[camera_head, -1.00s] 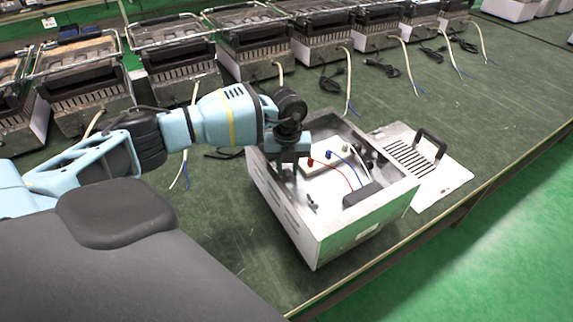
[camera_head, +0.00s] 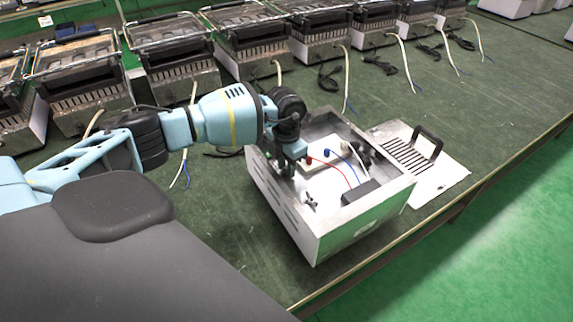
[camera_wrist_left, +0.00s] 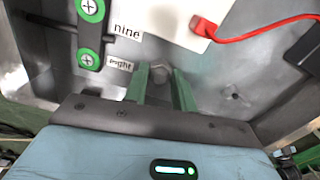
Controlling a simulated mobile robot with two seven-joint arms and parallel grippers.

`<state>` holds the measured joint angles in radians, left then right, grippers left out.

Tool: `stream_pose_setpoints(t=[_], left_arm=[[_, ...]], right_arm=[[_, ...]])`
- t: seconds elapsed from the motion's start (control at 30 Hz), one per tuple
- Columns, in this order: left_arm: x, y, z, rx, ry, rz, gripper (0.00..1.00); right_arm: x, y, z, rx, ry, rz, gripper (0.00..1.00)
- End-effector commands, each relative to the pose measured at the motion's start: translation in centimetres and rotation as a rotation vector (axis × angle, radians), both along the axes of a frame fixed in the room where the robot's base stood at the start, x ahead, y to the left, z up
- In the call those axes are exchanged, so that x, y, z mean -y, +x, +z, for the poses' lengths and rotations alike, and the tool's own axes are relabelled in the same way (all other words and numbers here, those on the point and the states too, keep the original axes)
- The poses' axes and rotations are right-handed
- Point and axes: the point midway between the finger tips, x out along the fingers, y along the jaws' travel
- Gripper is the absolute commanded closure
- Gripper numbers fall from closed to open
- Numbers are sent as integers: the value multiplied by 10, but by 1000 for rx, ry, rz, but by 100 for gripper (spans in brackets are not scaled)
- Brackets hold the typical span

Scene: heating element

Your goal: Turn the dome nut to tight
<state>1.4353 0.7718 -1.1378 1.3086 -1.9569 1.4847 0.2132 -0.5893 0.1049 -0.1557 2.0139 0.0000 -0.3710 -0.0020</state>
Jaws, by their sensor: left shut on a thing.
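The open metal housing (camera_head: 318,243) stands on the green table in the head view. My left gripper (camera_head: 286,170) reaches down inside it near the back left corner. In the left wrist view, the green fingers (camera_wrist_left: 161,80) stand on both sides of a small metallic dome nut (camera_wrist_left: 160,71) and are shut on it. The nut is partly hidden by the fingers, and its thread is not visible. My right gripper is not in view.
A slotted cover (camera_head: 440,180) lies to the right. Several grills line the back.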

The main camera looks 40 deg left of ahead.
Motion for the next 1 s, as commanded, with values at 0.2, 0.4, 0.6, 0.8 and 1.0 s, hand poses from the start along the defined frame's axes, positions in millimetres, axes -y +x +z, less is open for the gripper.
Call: stream_pose_setpoints(t=[0.2, 0.4, 0.6, 0.8, 1.0], left_arm=[[0, 1, 1, 3, 0, -207, 97], [0, 1, 0, 3, 1, -397, 97], [-1, 1, 0, 3, 1, -586, 97], [0, 1, 0, 3, -1, -776, 97], [0, 1, 0, 4, -1, -966, 97]], right_arm=[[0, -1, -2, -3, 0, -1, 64], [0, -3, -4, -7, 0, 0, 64], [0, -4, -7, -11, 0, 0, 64], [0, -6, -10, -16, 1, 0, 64], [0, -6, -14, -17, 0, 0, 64]])
